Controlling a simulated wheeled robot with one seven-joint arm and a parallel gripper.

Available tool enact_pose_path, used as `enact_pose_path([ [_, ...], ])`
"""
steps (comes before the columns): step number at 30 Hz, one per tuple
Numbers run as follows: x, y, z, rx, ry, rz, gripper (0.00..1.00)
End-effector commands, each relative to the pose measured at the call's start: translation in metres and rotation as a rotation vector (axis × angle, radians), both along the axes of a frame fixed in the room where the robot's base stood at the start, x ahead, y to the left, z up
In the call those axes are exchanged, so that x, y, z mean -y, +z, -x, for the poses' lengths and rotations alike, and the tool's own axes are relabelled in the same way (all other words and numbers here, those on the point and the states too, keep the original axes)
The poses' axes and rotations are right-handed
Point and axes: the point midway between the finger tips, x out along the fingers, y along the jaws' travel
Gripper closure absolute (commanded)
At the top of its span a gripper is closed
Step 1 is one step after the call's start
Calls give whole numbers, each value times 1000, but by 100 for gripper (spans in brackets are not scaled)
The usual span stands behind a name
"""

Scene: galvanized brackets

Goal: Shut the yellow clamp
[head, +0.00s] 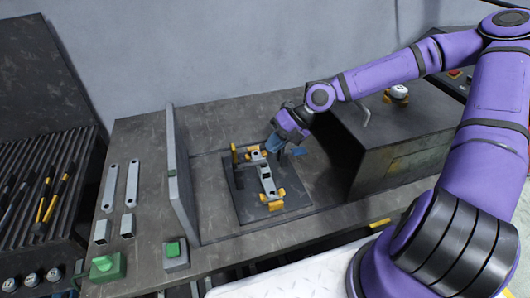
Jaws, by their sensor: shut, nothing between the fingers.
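A dark square fixture plate (290,207) lies on the bench with a grey bracket (266,180) on it. Yellow clamp parts (248,154) stand at the plate's far edge, with an upright yellow piece at their left end. More yellow parts (273,199) sit at the bracket's near end. I cannot tell from this view whether the clamp is open or shut. My gripper (274,145) is shut and empty, pointing down just right of the far yellow parts. Whether it touches them is unclear.
An upright grey panel (182,178) stands left of the fixture. A dark box (385,140) with a white-and-yellow item (397,93) on top stands at right. Grey strips (132,183) and green-topped blocks (107,265) lie at left. A slatted rack (40,185) holds tools.

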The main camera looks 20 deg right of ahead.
Motion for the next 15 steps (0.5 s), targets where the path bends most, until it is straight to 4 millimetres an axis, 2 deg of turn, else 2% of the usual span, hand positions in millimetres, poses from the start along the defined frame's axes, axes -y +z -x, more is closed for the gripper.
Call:
enact_pose_path([
  [7,24,28,-1,6,-3,-5,100],
  [15,35,41,0,7,-1,-5,100],
])
